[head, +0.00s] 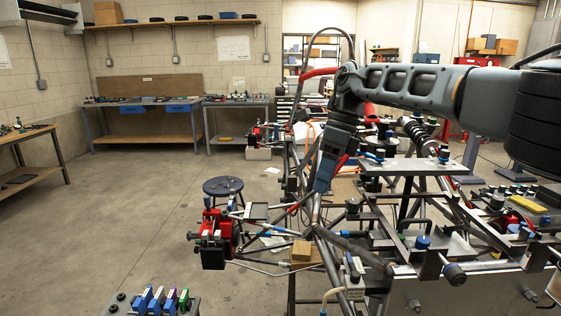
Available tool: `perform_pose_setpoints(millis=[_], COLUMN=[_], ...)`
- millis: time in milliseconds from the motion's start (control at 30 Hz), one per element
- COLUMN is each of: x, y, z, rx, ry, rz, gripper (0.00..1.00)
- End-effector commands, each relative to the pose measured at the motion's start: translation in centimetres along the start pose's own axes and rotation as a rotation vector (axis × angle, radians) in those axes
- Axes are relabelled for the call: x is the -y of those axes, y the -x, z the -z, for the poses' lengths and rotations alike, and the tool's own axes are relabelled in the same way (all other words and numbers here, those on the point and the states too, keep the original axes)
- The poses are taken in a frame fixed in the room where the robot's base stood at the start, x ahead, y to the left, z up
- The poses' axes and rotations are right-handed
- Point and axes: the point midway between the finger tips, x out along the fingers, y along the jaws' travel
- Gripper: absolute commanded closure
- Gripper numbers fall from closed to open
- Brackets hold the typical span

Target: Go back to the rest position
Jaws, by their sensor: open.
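My gripper (321,187) hangs down from my grey arm, which reaches in from the right. It is over the metal tube chassis (345,245), just above a tube joint in the middle of the view. It is open, and I see nothing held in it. Its fingertips are small, and I cannot tell whether they touch the tubes behind them.
Red clamps (213,232) stand at the chassis's left end. A round stool (223,187) is behind them. A rack of coloured connectors (160,300) is at the front left. Workbenches (150,120) line the back wall. The floor at left is clear.

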Motion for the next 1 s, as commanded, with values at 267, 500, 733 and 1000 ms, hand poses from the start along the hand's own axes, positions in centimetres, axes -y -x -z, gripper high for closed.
perform_pose_setpoints(millis=[267, 500, 733, 1000], x=[-8.8, -19.5, -28.5, -35.0], y=[-16.0, -24.1, -26.6, -25.5], z=[-6.9, -12.2, -15.3, -16.1], rx=[0.245, 0.498, 0.736, 0.997], ry=[0.041, -0.01, -0.135, -0.363], rz=[-0.333, -0.653, -0.955, -1.29], gripper=[0.47, 0.47, 0.47, 0.47])
